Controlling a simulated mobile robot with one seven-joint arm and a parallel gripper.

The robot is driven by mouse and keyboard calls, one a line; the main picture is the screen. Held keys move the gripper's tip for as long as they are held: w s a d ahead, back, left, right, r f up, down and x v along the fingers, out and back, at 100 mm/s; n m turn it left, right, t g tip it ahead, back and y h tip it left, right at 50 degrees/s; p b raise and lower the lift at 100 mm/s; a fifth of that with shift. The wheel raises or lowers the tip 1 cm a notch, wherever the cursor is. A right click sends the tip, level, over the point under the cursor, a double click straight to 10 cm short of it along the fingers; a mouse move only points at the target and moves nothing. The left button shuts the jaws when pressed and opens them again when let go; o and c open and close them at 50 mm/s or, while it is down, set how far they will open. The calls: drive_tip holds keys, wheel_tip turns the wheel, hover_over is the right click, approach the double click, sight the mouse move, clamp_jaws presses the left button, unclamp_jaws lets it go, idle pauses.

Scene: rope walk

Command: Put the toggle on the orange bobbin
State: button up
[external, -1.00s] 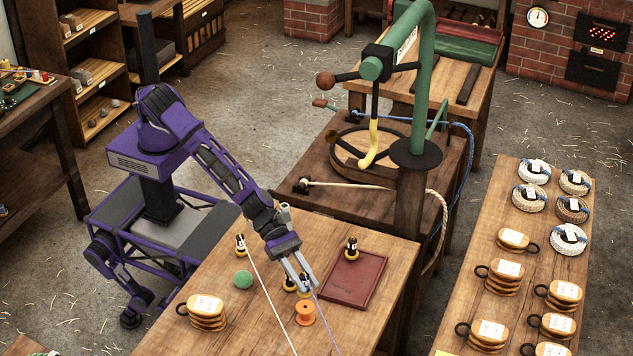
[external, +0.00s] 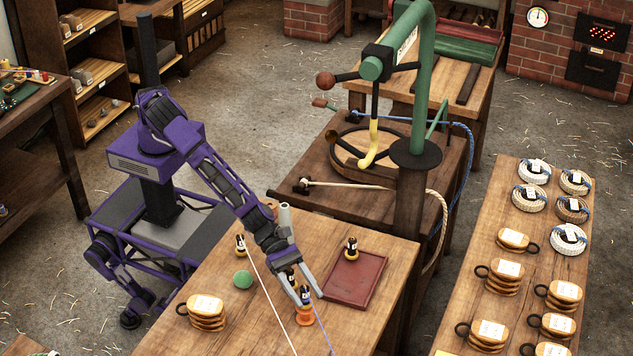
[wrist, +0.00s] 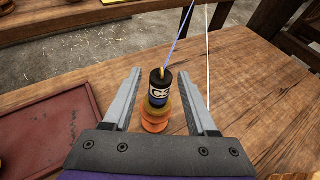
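The toggle (external: 306,295) is a black cylinder with a white mark and a yellow base, with a blue cord running from its top. It stands about upright on top of the orange bobbin (external: 304,317). In the wrist view the toggle (wrist: 158,88) is between my fingers, with the orange bobbin (wrist: 155,126) below it. My gripper (external: 309,298) is open around the toggle. In the wrist view a gap shows between the toggle and each finger of my gripper (wrist: 164,75). The bobbin's lower part is hidden by my gripper's body there.
Similar black-and-yellow pieces stand on the table (external: 230,330): one (external: 240,245) with a white cord, one (external: 290,279) beside my fingers, one (external: 352,247) at the red tray (external: 350,285).

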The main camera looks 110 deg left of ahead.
drive_tip(key=shift+r, duration=0.15)
drive_tip(key=shift+s+r+p, duration=0.1)
drive_tip(key=shift+p, duration=0.2)
drive_tip(key=v, duration=1.1)
drive_tip(key=shift+s+a+r, duration=0.15)
drive_tip(key=shift+s+a, duration=0.05)
drive_tip(key=shift+s, duration=0.1)
